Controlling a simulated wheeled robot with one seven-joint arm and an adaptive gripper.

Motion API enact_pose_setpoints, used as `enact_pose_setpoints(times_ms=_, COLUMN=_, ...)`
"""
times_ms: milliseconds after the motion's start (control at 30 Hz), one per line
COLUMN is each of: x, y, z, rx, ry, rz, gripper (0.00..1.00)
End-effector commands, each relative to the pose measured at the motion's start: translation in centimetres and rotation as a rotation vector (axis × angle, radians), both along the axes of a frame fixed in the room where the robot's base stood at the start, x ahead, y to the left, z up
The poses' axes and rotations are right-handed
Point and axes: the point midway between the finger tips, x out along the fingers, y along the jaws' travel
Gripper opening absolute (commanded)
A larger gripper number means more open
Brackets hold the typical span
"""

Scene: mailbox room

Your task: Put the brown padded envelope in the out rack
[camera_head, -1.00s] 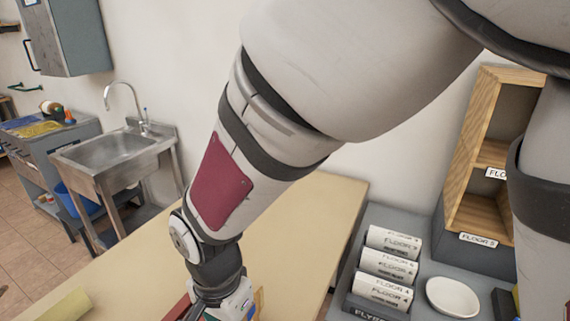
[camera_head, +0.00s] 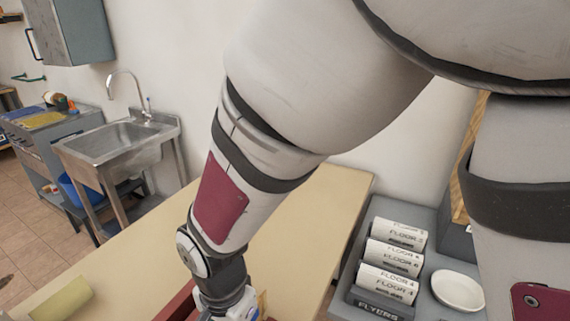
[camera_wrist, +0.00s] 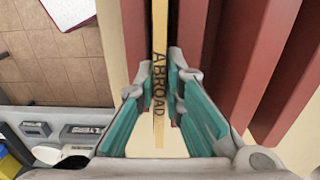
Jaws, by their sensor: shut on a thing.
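My gripper (camera_wrist: 159,92) has its teal-padded fingers closed on a thin, upright, yellow-tan item (camera_wrist: 160,30) marked ABROAD in black along its edge. I see it almost edge-on in the wrist view, so I cannot tell whether it is the brown padded envelope. Red upright panels (camera_wrist: 225,50) with gaps between them stand close beside it on the right, possibly a rack. In the head view a red edge (camera_head: 180,304) and a small yellow-orange piece (camera_head: 262,303) show beside my wrist. My fingertips are below that picture. No out rack label is readable.
The long tan table (camera_head: 308,215) is mostly bare. A yellow-green item (camera_head: 62,300) lies at its near left. A sink (camera_head: 122,140) stands back left.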

Motion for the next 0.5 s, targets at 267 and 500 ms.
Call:
enact_pose_setpoints(times_ms=267, x=-0.03, y=-0.01, z=-0.15, rx=-0.001, ry=0.000, rz=0.000, gripper=0.00)
enact_pose_setpoints(times_ms=500, x=0.00, y=0.08, z=-0.13, rx=0.002, ry=-0.001, rz=0.000, gripper=0.33)
